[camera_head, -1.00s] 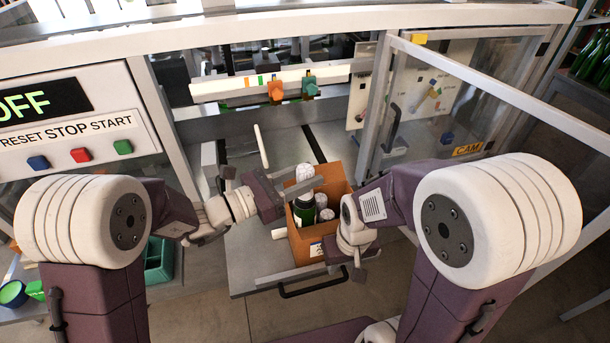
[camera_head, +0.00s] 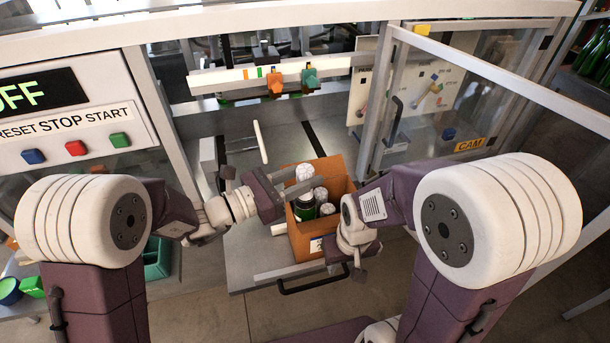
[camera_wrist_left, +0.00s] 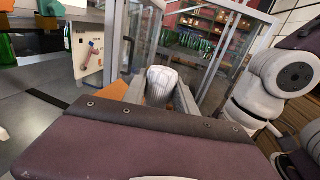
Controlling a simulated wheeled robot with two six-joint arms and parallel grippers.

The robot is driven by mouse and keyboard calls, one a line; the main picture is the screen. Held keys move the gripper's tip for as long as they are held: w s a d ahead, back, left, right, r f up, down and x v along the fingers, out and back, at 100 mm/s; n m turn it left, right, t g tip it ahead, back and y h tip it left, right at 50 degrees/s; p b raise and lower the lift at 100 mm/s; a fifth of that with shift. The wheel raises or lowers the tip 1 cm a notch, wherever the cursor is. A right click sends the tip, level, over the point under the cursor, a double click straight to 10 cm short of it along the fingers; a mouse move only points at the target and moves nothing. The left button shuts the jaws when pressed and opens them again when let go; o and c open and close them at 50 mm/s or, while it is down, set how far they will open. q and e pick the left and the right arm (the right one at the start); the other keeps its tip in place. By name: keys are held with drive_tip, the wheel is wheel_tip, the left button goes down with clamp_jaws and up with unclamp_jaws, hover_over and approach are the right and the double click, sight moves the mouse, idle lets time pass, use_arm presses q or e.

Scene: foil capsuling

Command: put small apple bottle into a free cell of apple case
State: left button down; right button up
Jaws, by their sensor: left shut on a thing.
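The small apple bottle (camera_head: 305,208) has a dark green body and a white foil-covered top. My left gripper (camera_head: 299,186) is shut on its upper part, and the bottle is upright. Its lower part is inside the open brown cardboard apple case (camera_head: 305,243), hidden by the front wall. I cannot tell whether it touches the bottom. In the left wrist view the white top (camera_wrist_left: 161,86) stands between the two fingers. Other white-topped bottles (camera_head: 322,197) stand in the case beside it. My right gripper (camera_head: 349,270) is low at the case's front right side; its jaw opening is unclear.
The case stands on a grey table (camera_head: 250,265) with a black handle (camera_head: 315,286) at its front. A white rod (camera_head: 261,142) is behind the left gripper. A glazed door frame (camera_head: 480,75) stands open at the right. A green crate (camera_head: 157,258) is at the left.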

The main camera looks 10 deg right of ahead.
use_arm(q)
drive_tip(key=shift+s+f+b, duration=0.1)
drive_tip(key=shift+f+b, duration=0.9)
drive_tip(key=shift+f, duration=0.1)
drive_tip(key=shift+r, duration=0.2)
drive_tip(key=shift+r+p, duration=0.4)
drive_tip(key=shift+p, duration=0.1)
drive_tip(key=shift+r+p, duration=3.1)
drive_tip(key=shift+r, duration=1.25)
drive_tip(key=shift+b, duration=0.55)
